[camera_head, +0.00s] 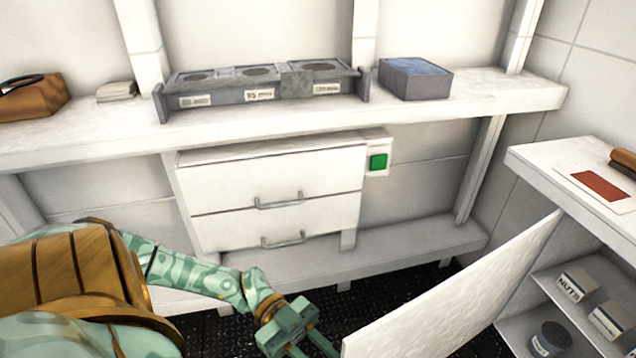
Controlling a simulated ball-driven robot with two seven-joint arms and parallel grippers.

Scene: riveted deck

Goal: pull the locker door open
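The locker (530,160) stands at the right with its white top. Its white door (450,300) stands open, swung out to the left, and the shelves inside show. My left gripper (308,349) is at the bottom edge, just left of the door's near end, with a small gap between them in the picture. Its two fingers look spread with nothing seen between them, but their tips are at or past the frame's edge. The door's handle is not visible. My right gripper is out of view.
Inside the locker are a box marked NUTS (577,284), another box (610,319) and a dark jar (552,339). A drawer unit (275,190) hangs under the long white shelf (470,104). Dark floor (410,284) lies between them.

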